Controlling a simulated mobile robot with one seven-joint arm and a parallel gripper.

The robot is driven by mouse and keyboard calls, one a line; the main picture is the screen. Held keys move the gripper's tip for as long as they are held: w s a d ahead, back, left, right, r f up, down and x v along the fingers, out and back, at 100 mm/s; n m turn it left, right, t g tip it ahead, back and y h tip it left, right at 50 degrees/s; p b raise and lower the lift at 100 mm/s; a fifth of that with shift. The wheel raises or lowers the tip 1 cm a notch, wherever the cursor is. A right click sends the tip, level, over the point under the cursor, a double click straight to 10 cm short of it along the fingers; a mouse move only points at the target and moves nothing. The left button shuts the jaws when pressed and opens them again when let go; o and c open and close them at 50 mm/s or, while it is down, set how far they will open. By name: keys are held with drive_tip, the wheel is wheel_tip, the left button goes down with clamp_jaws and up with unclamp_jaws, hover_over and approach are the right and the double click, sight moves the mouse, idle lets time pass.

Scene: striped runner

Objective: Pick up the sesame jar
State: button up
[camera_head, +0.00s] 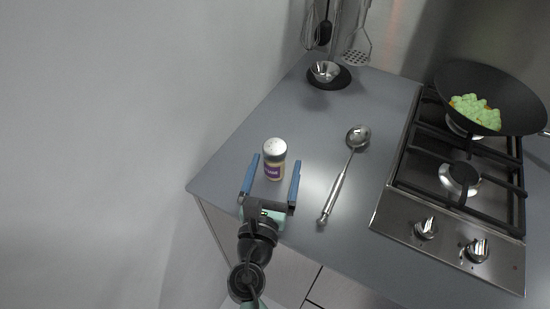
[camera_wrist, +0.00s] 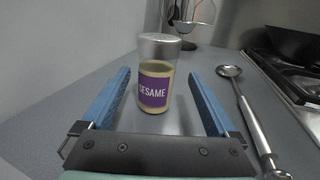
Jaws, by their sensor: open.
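The sesame jar (camera_head: 275,160) stands upright on the grey counter near its front left corner. It has a silver cap and a purple label, and the wrist view shows the word SESAME on the jar (camera_wrist: 154,88). My gripper (camera_head: 273,166) is open, with one blue finger on each side of the jar. In the wrist view my gripper (camera_wrist: 162,80) has the jar between and slightly beyond its fingertips, with a visible gap on both sides. Nothing is held.
A metal ladle (camera_head: 342,178) lies right of the jar. A gas hob (camera_head: 408,190) with a wok (camera_head: 490,90) of green food stands further right. A small metal bowl (camera_head: 325,71) sits on a black disc at the back, below hanging utensils. The counter (camera_head: 230,160) left of the jar is clear.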

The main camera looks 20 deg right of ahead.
drive_tip(key=x, duration=0.5)
drive_tip(key=shift+w+a+r, duration=0.1)
drive_tip(key=shift+w+a, duration=0.05)
clamp_jaws()
